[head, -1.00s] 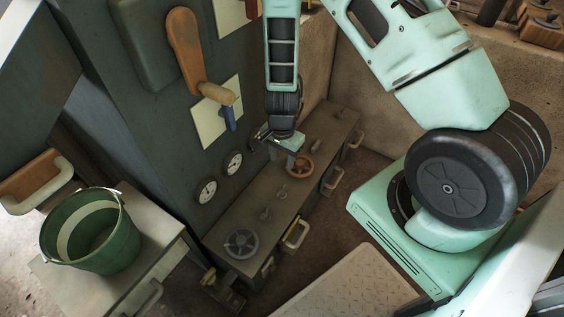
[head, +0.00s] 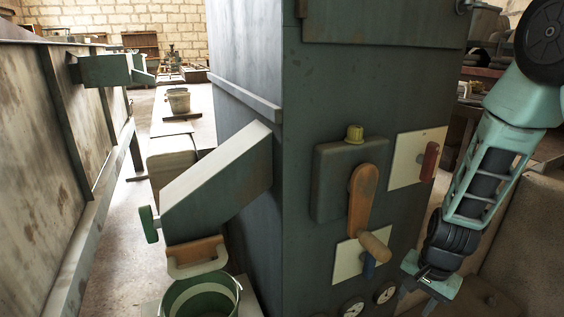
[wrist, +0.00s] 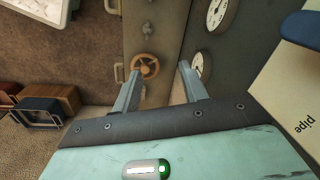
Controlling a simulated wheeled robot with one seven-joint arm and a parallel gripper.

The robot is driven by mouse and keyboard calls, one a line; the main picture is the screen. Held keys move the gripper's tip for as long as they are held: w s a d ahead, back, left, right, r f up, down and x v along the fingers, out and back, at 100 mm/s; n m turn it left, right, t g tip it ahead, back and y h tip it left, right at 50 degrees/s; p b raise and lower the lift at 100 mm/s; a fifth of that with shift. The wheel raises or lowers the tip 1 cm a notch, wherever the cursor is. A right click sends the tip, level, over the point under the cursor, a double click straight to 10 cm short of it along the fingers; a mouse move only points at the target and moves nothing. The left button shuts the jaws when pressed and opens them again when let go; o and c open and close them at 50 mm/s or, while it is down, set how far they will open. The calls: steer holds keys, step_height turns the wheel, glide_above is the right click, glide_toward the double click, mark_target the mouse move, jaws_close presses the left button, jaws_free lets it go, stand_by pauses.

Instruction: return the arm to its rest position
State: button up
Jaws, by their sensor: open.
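My arm comes in from the right edge of the head view, pale green with black joints. My gripper (head: 428,297) hangs at its end, low on the right, in front of the dark cabinet (head: 300,200). In the wrist view its two grey fingers (wrist: 160,78) stand apart with nothing between them. Beyond the fingertips, a small orange-brown handwheel (wrist: 145,66) shows on a bench top, apart from them.
The cabinet front carries an orange lever (head: 362,197), a red handle (head: 430,161) and dial gauges (head: 386,292) near my gripper. A green bucket (head: 200,300) stands below a grey chute (head: 215,190). In the wrist view a plate marked "pipe" (wrist: 290,110) is close on the right.

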steer(key=s+r+n+t, duration=0.1)
steer(key=s+r+n, duration=0.2)
steer(key=r, duration=0.3)
steer(key=s+d+r+n, duration=0.1)
steer(key=s+r+n, duration=0.15)
steer(key=r, duration=0.25)
steer(key=s+r+n+t, duration=0.1)
steer(key=s+r+n, duration=0.1)
steer(key=r+n, duration=0.3)
steer(key=s+a+r+n+g, duration=0.1)
steer(key=s+a+n+g, duration=0.15)
steer(key=s+a, duration=0.55)
steer(key=s+a+r+n+g, duration=0.15)
steer(key=s+a+n, duration=0.35)
steer(key=a, duration=0.5)
step_height(320, 180, up, 27)
steer(key=m+t+p, duration=0.1)
steer(key=p, duration=2.5)
steer(key=shift+s+f, duration=0.15)
steer(key=shift+f, duration=0.05)
steer(key=shift+d, duration=0.1)
